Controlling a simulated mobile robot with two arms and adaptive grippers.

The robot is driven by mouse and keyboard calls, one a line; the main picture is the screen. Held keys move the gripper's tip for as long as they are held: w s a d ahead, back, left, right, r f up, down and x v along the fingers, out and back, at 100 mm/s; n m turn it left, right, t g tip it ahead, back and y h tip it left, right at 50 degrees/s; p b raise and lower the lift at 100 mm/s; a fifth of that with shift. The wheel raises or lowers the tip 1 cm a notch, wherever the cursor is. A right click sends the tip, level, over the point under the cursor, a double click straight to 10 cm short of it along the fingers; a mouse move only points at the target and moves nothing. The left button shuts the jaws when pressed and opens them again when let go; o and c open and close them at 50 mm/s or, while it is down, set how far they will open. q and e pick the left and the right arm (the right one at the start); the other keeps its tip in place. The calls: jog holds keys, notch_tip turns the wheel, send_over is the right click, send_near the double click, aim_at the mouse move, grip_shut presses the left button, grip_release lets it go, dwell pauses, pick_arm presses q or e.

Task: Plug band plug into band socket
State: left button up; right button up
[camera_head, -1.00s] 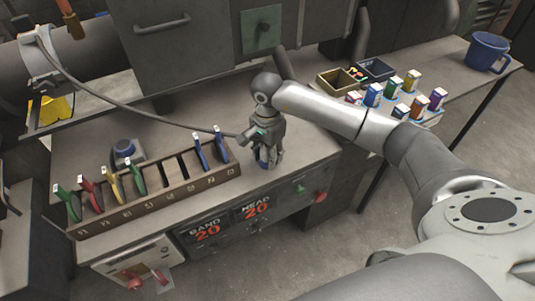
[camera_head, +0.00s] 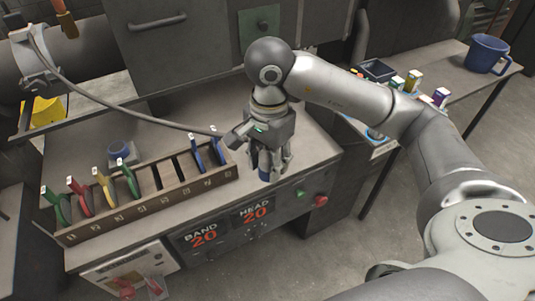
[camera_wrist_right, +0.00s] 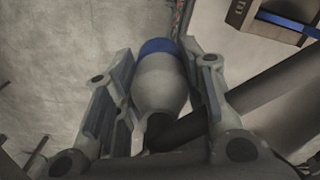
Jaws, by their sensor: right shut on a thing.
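My right gripper (camera_head: 272,160) points down over the right end of the bench, shut on the band plug. The plug shows a blue ring (camera_head: 264,175) between the fingers. In the right wrist view the plug (camera_wrist_right: 160,88) is a grey bulb-shaped body with a blue end, between the two fingers (camera_wrist_right: 160,75). A grey cable (camera_head: 125,112) runs from the pipe at the left to this gripper. A blue round fitting (camera_head: 120,151) stands on the bench behind the rack; I cannot tell whether it is the band socket. My left gripper is out of view.
A brown rack (camera_head: 150,206) with several coloured upright pieces lies along the bench front. Below it, a panel (camera_head: 228,223) reads BAND 20 and HEAD 20. A side table (camera_head: 455,72) at the right holds a blue mug (camera_head: 487,54) and small coloured blocks.

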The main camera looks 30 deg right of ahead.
jog(key=shift+s+a+r, duration=0.3)
jog(key=shift+s, duration=0.2)
jog(key=shift+s+a+r, duration=0.25)
jog(key=shift+s, duration=0.25)
jog(key=shift+f, duration=0.1)
jog(key=f+n, duration=0.1)
jog(key=n, duration=0.3)
jog(key=s+a+f+n, duration=0.1)
jog(key=f+n, duration=0.1)
jog(key=n, duration=0.3)
jog(key=s+f+n, duration=0.1)
jog(key=f+n, duration=0.1)
jog(key=n, duration=0.2)
jog(key=shift+a+f+n, duration=0.2)
jog(key=shift+a+n, duration=0.1)
jog(key=shift+n, duration=0.1)
